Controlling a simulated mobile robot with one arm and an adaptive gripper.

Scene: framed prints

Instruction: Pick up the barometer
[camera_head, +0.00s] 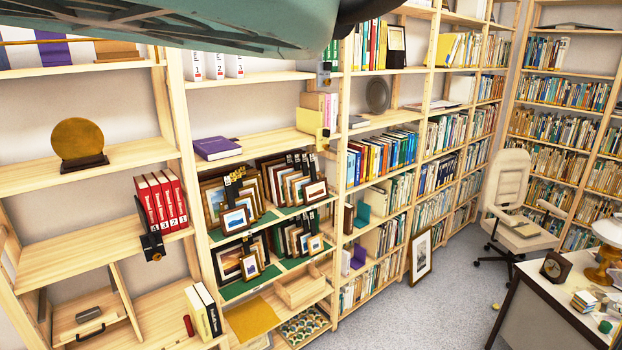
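No thing here is clearly labelled as a barometer. A small dark square-framed piece with a round face (556,266) stands tilted back on the desk at the right; it could be the barometer, but its face is too small to read. A round brass disc on a dark stand (78,140) stands on the left shelf, and a grey round disc (378,95) stands on a shelf at the upper middle. My gripper cannot be made out; a teal and black part, probably of my own arm, crosses the top of the view.
The desk (545,310) also bears a brass lamp (603,262) and a small stack of books (584,300). An office chair (510,205) stands behind it. A framed print (421,254) leans on the shelves.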

